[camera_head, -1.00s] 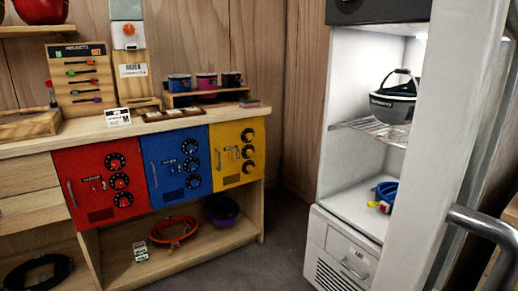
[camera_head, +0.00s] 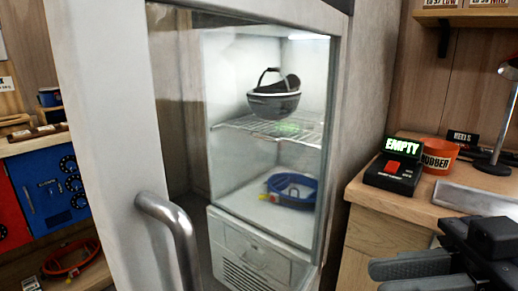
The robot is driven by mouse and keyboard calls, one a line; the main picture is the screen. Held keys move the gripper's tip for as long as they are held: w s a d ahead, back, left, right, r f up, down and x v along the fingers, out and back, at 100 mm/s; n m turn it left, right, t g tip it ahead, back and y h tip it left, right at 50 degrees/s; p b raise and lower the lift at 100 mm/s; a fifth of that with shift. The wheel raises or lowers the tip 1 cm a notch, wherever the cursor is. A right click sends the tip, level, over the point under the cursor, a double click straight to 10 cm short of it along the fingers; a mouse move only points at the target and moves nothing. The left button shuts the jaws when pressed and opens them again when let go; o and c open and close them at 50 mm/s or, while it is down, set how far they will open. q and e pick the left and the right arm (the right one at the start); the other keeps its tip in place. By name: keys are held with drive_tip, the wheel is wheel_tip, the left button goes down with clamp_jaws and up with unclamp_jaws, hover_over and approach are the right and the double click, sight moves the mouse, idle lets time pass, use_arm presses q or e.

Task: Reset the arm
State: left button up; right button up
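My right gripper (camera_head: 385,278) shows at the lower right of the head view, dark grey, with its fingers pointing left. It stands in front of the wooden counter at the right. Its fingers lie almost in line with my view, so the gap between them is unclear. I see nothing held in it. My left gripper is not in view.
An EMPTY-sign box (camera_head: 393,172) and an orange tub (camera_head: 440,157) stand on the counter (camera_head: 400,205).

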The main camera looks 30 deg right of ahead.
drive_tip(key=w+a+f+m+h, duration=0.2)
drive_tip(key=w+f+m+h, duration=0.1)
drive_tip(key=w+f, duration=0.25)
drive_tip(key=w+a+f+m+h, duration=0.3)
drive_tip(key=w+f, duration=0.1)
drive_tip(key=f, duration=0.3)
wheel_tip(320, 180, down, 19)
drive_tip(key=w+d+m+g+h, duration=0.1)
drive_tip(key=d+m+g+h, duration=0.1)
drive_tip(key=m+g+h, duration=0.3)
wheel_tip(320, 180, up, 31)
drive_tip(key=m+t+p, duration=0.1)
drive_tip(key=p, duration=3)
drive_tip(key=shift+w+d+t+y, duration=0.15)
drive_tip(key=shift+w+t+y, duration=0.15)
drive_tip(key=shift+y, duration=0.1)
